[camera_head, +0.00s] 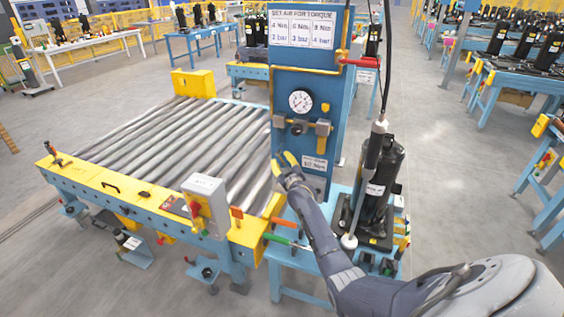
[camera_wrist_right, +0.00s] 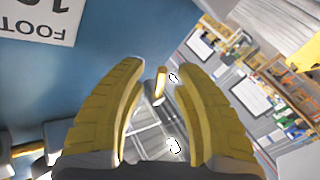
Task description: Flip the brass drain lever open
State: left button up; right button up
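My right gripper (camera_head: 284,161) reaches in front of the lower left of the blue panel (camera_head: 310,83), its yellow fingers apart. In the right wrist view the two open fingers (camera_wrist_right: 159,66) frame a small brass lever (camera_wrist_right: 161,80) with a grey metal end. The lever appears in the gap, and I see no contact with either finger. In the head view the lever cannot be made out and seems hidden by the gripper. A round gauge (camera_head: 301,101) and brass-and-grey fittings (camera_head: 300,126) sit on the panel above the gripper. My left gripper is out of view.
A roller conveyor (camera_head: 180,140) with yellow ends lies left of the panel. A grey box (camera_head: 204,194) stands at its front. A black compressor (camera_head: 378,185) stands on the blue stand right of my forearm. A hanging tool (camera_head: 375,150) is beside it. A label (camera_wrist_right: 40,20) is near the fingers.

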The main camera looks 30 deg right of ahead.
grip_shut()
jog(key=shift+f, duration=0.1)
dwell(0.4)
jog(key=m, duration=0.1)
jog(key=m+t, duration=0.1)
jog(key=t, duration=0.1)
jog(key=shift+w+a+f+m+h, duration=0.15)
jog(key=shift+w+a+m+h, duration=0.15)
jog(key=shift+w+m+h, duration=0.1)
jog(key=shift+w+a+m+t+h, duration=0.2)
jog(key=shift+m+t+h, duration=0.25)
jog(key=shift+m, duration=0.45)
jog(key=shift+w+a+m+t+h, duration=0.15)
jog(key=shift+m+t+h, duration=0.3)
jog(key=shift+m, duration=0.45)
jog(key=shift+h, duration=0.3)
jog(key=shift+c, duration=0.2)
grip_release()
